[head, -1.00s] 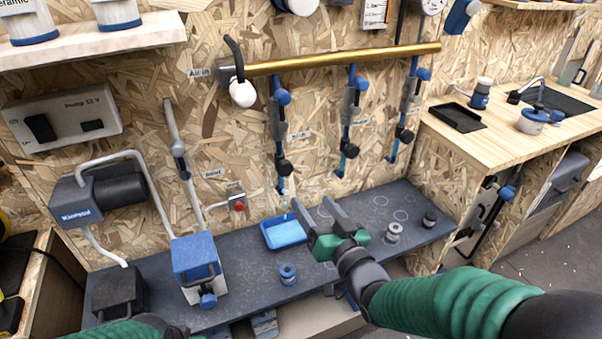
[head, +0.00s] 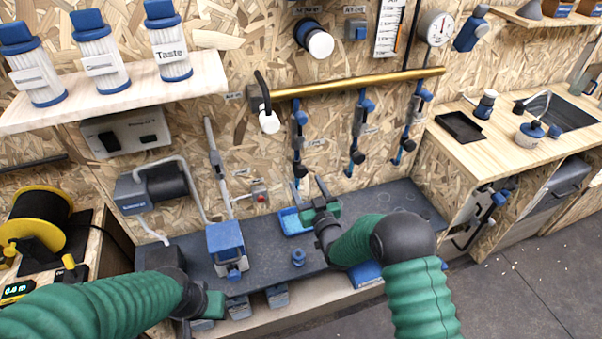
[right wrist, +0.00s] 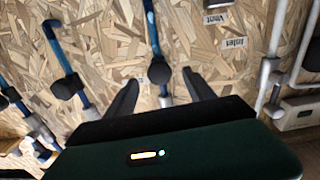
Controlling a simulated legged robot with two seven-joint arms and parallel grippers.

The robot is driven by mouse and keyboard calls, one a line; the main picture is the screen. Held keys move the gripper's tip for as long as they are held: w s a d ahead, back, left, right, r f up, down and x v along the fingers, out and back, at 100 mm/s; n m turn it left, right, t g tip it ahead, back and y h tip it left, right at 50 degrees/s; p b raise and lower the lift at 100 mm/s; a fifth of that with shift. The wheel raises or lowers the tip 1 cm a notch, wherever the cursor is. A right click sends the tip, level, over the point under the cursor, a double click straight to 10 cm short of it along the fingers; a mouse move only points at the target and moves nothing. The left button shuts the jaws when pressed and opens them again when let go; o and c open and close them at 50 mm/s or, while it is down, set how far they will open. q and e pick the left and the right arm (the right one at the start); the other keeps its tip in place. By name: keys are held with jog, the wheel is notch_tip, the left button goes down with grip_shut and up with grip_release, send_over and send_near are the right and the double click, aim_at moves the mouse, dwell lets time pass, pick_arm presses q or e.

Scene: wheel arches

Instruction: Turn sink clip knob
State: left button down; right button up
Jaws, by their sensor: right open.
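Three blue and grey hanging lines with black knobs come down from a brass pipe (head: 350,84) in the head view. The black knobs are on the left line (head: 299,170), the middle line (head: 358,157) and the right line (head: 408,145). I cannot read which one is the sink clip. My right gripper (head: 307,187) is open and empty, just below the left line's knob. In the right wrist view, that black knob (right wrist: 159,72) shows between the open fingers, apparently apart from them. My left gripper (head: 210,304) is low at the left; its fingers are unclear.
A blue tray (head: 290,223) lies on the dark bench (head: 390,205) by my right gripper. A blue-topped box (head: 226,240) and a small blue ring piece (head: 298,257) stand on the bench. A yellow reel (head: 35,222) is at left.

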aim_at(302, 175)
jog(key=x, duration=0.5)
jog(key=shift+w+f, duration=0.1)
jog(key=shift+w, duration=0.25)
jog(key=shift+a, duration=0.1)
grip_shut()
